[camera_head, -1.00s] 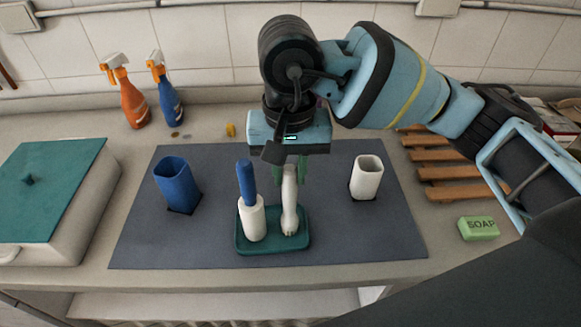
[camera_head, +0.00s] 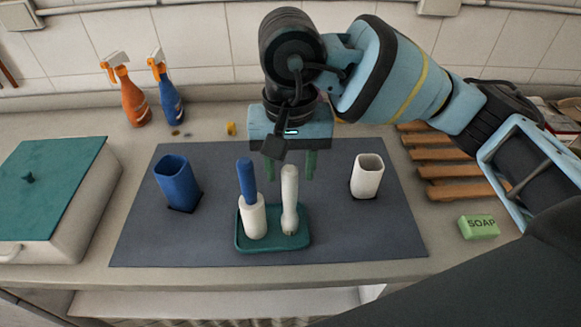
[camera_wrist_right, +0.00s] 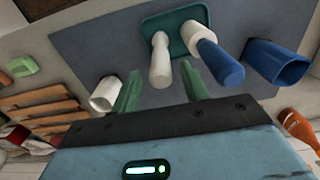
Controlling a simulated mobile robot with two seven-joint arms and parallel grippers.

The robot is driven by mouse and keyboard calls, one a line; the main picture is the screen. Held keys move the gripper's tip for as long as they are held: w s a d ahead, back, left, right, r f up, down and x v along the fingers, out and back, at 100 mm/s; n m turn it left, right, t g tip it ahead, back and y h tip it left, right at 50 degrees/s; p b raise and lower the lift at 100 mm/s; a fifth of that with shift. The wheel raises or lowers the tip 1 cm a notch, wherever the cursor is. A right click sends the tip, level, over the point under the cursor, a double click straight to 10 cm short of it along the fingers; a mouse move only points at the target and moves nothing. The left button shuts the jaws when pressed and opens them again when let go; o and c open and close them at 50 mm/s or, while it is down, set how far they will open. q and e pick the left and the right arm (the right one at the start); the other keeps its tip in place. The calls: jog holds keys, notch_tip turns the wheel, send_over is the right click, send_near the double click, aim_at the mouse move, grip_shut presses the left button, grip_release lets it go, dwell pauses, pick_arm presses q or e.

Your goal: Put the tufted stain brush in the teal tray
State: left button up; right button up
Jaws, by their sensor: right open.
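The teal tray (camera_head: 243,243) lies on the grey mat; it also shows in the right wrist view (camera_wrist_right: 147,25). A white long-handled brush (camera_head: 289,200), which I take for the tufted stain brush, stands upright on the tray's right side; its tufts cannot be made out. In the wrist view the brush (camera_wrist_right: 160,62) shows its handle end between my fingers, apart from both. My right gripper (camera_head: 297,165) is open, near the handle top. A blue-handled brush with a white lower part (camera_head: 253,218) stands on the tray's left side. My left gripper is out of view.
On the mat (camera_head: 330,235), a blue cup (camera_head: 177,183) stands left and a white cup (camera_head: 367,177) right. A lidded box (camera_head: 50,190), spray bottles (camera_head: 131,100), a wooden rack (camera_head: 455,170) and green soap (camera_head: 479,227) surround it. The mat's front is clear.

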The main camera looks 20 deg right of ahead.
notch_tip(320, 180, up, 11)
jog(key=shift+r, duration=0.15)
